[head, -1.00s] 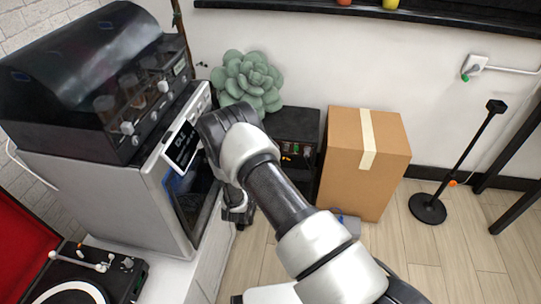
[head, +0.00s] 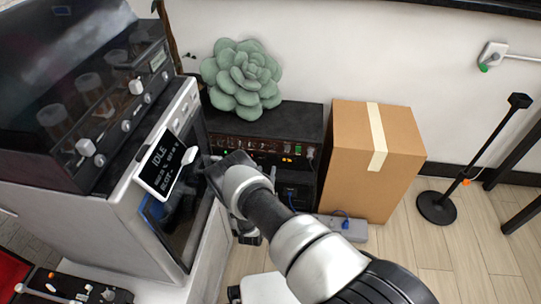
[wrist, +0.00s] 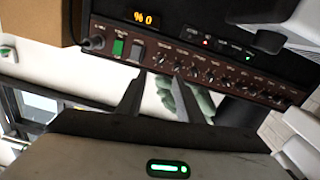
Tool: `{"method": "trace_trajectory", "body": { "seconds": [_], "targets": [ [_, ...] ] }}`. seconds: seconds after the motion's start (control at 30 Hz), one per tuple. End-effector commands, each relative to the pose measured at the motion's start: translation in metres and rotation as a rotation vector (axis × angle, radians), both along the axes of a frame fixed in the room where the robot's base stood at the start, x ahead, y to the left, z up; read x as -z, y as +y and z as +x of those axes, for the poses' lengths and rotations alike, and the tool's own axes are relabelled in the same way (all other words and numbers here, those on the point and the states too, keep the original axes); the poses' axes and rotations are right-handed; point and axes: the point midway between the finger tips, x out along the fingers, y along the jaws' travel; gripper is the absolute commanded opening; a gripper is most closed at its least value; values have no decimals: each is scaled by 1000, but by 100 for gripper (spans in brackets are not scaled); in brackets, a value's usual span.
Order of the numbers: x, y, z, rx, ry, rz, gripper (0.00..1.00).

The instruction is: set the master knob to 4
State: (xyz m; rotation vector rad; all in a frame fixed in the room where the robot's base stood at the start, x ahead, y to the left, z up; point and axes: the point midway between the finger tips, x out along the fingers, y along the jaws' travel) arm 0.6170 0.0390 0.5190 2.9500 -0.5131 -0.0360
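The amplifier (head: 312,118) is a black box against the wall, partly hidden by my arm in the head view. In the wrist view its dark red front panel (wrist: 150,47) appears upside down, with a row of small knobs (wrist: 210,75). Their labels are too small to read, so I cannot tell which is the master knob. An orange display (wrist: 146,18) on it reads 0 %. My gripper (wrist: 160,78) has its two fingers apart with nothing between them. The fingertips appear by the panel's edge near the knobs; contact cannot be told.
A green succulent (head: 242,80) sits on the amplifier. A cardboard box (head: 350,160) stands to its right, with a grey power strip (head: 345,228) in front. A grey machine with a tilted screen (head: 165,165) stands close on the left.

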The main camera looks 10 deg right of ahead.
Motion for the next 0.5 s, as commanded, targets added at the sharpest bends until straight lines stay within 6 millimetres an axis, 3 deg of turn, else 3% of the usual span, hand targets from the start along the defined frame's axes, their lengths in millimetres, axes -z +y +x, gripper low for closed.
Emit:
{"method": "trace_trajectory", "body": {
  "seconds": [0.3,0.5],
  "targets": [
    [2,-24,65,1,-1,1,33],
    [2,-32,90,1,0,0,33]
  ]
}}
